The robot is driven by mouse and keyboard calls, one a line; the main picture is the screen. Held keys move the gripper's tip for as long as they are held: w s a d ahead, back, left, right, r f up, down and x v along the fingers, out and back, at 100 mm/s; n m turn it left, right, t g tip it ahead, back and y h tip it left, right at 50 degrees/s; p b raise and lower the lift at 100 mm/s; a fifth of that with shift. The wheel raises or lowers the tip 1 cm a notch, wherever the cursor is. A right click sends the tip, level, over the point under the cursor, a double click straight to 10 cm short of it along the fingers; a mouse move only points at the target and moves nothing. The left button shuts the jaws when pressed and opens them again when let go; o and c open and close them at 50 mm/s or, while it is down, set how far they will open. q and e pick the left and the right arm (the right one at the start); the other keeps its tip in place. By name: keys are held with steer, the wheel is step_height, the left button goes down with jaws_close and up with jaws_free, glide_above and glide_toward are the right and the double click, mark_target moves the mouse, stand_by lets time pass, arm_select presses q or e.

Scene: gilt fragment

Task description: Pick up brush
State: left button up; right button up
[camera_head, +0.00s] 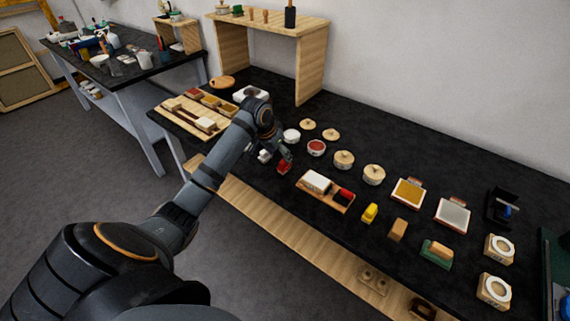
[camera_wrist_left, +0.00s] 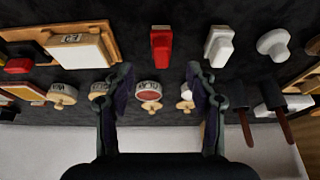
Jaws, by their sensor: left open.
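My left gripper (camera_head: 274,148) is over the dark table, and its fingers also show in the left wrist view (camera_wrist_left: 160,88). They stand wide apart with nothing held between them. A jar with a red top (camera_wrist_left: 149,94) shows in the gap, below the fingers. Two dark tools with brown handles (camera_wrist_left: 243,118) (camera_wrist_left: 274,100), which may be brushes, lie right of the fingers in the wrist view. In the head view I cannot make them out; my arm hides part of that area. My right gripper is not in view.
A red block (camera_wrist_left: 161,46) and a white block (camera_wrist_left: 218,46) lie near the gripper. A wooden tray (camera_head: 309,192) holds a white block. Several lidded jars (camera_head: 344,159) stand in a row. A wooden shelf (camera_head: 268,20) rises behind. A second table (camera_head: 140,72) stands at back left.

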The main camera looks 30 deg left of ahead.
mark_target(284, 162)
arm_select(q)
steer(key=x, duration=0.3)
steer(key=shift+w+r, duration=0.15)
steer(key=shift+w, duration=0.15)
steer(key=shift+w+f+p, duration=0.15)
steer(key=shift+f+p, duration=0.2)
steer(key=shift+f, duration=0.35)
steer(key=x, duration=0.3)
steer(key=shift+w+f, duration=0.2)
steer(key=shift+f, duration=0.25)
steer(key=shift+a, duration=0.1)
steer(key=c, duration=0.4)
jaws_close()
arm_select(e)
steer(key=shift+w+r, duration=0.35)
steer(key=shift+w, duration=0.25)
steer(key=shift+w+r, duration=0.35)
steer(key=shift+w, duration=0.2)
